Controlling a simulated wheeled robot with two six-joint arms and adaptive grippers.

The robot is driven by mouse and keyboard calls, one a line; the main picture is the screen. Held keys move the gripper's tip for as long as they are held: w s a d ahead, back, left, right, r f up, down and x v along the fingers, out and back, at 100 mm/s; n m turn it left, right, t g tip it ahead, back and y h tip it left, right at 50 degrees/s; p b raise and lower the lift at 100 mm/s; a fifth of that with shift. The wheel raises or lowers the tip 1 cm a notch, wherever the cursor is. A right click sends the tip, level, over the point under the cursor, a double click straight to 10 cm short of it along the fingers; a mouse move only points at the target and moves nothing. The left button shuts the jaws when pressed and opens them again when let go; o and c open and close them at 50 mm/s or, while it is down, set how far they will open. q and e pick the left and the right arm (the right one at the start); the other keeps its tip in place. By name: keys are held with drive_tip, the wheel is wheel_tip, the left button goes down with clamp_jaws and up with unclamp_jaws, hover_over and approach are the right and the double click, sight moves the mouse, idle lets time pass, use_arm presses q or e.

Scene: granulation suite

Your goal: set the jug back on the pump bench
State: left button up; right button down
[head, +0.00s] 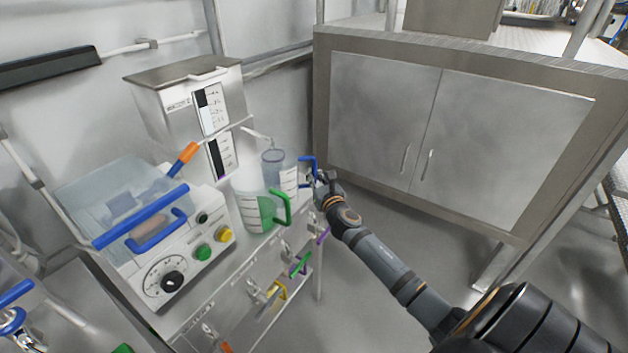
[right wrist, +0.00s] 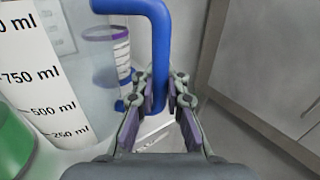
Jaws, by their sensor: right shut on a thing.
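A clear jug (head: 289,182) with a white scale strip and a blue handle stands at the right end of the pump bench (head: 229,271) in the head view. My right gripper (head: 312,184) is shut on its blue handle. In the right wrist view the handle (right wrist: 160,62) runs down between the two fingers (right wrist: 160,108), with the jug's scale (right wrist: 38,80) to the left. I cannot tell whether the jug's base touches the bench top. My left gripper is not in view.
A jug with green contents and a green handle (head: 257,213) stands close left of the held jug. A clear cylinder (head: 273,158) is behind. A pump with a blue-edged lid (head: 140,215) fills the bench's left. A steel cabinet (head: 430,130) stands right, with open floor before it.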

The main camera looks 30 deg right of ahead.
drive_tip(key=shift+r, duration=0.1)
drive_tip(key=shift+f, duration=0.2)
drive_tip(key=c, duration=1.4)
unclamp_jaws()
drive_tip(key=shift+r, duration=0.1)
drive_tip(key=shift+r, duration=0.15)
drive_tip(key=shift+s+f, duration=0.2)
drive_tip(key=shift+s, duration=0.2)
drive_tip(key=b+v, duration=0.1)
drive_tip(key=v, duration=1)
drive_tip(key=shift+s+a+r, duration=0.1)
drive_tip(key=shift+s+r, duration=0.05)
